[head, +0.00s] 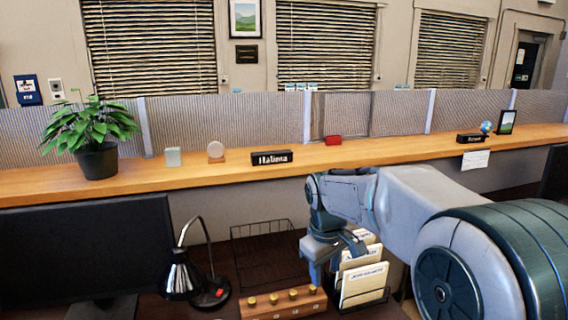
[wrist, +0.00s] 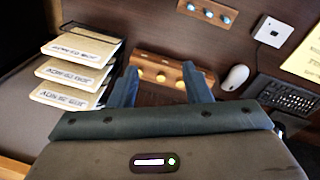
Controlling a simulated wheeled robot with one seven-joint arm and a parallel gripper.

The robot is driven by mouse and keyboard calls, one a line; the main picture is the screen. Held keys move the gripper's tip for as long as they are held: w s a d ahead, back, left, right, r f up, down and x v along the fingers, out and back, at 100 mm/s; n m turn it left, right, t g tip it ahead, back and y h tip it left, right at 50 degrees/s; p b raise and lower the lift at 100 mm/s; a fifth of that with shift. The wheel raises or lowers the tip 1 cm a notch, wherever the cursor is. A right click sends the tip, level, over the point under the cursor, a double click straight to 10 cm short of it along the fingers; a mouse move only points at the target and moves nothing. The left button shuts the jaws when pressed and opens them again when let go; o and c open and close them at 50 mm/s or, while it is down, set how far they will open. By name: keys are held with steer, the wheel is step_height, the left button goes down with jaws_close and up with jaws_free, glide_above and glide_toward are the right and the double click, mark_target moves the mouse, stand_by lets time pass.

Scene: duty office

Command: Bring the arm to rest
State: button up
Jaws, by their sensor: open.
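My gripper (head: 325,262) hangs below my arm over the desk in the head view, close to the folder rack. In the wrist view my gripper (wrist: 160,88) shows two fingers spread apart with nothing held between them. Beyond the fingertips lies a wooden block with several round brass-coloured knobs (wrist: 150,59); it also shows in the head view as a wooden block (head: 284,304) at the bottom. The fingers appear near the block in the wrist view; I cannot tell whether they touch it. My arm reaches in from the right.
The folder rack (head: 362,279) stands right beside my gripper. A wire tray (head: 262,255), a desk lamp (head: 182,275) and a monitor (head: 85,250) are to the left. The wooden ledge (head: 360,153) runs behind. A mouse (wrist: 235,77) and keyboard (wrist: 284,97) show in the wrist view.

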steer(key=s+d+f+m, duration=0.1)
steer(key=s+d+m, duration=0.2)
steer(key=s, duration=0.7)
steer(key=s+d+f+m+t, duration=0.1)
steer(key=s+m, duration=0.3)
steer(key=s, duration=0.6)
steer(key=shift+s+d+f+m+t+y, duration=0.3)
steer(key=shift+d+f, duration=0.2)
steer(key=shift+d, duration=0.4)
